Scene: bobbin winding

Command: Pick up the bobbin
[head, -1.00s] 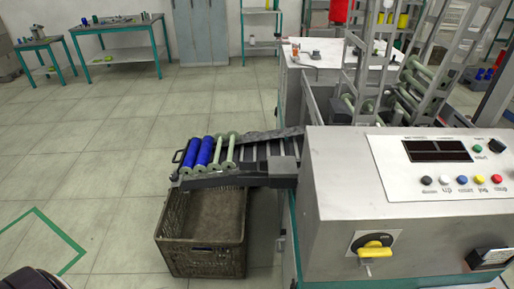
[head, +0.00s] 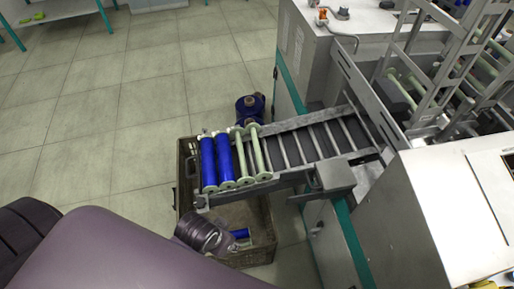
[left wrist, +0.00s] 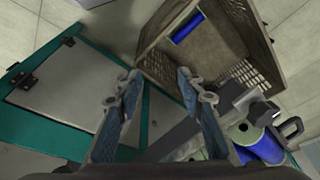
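Two blue bobbins (head: 208,163) and two pale green bobbins (head: 244,155) lie side by side at the end of the roller chute (head: 298,146). Blue bobbins also show in the left wrist view (left wrist: 264,146) at the lower right, beside my right-hand finger. Another blue bobbin (head: 240,233) lies in the crate below; it shows in the left wrist view too (left wrist: 187,27). My left gripper (left wrist: 160,73) is open and empty, its fingers apart over the crate area. In the head view my left arm comes in from the bottom left and its fingertips are hidden. My right gripper is not in view.
The brown crate (head: 187,158) stands under the chute end. Blue round things with brown tops (head: 250,108) show just behind the chute; what they are is unclear. The grey machine (head: 440,210) fills the right. The tiled floor at left is clear.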

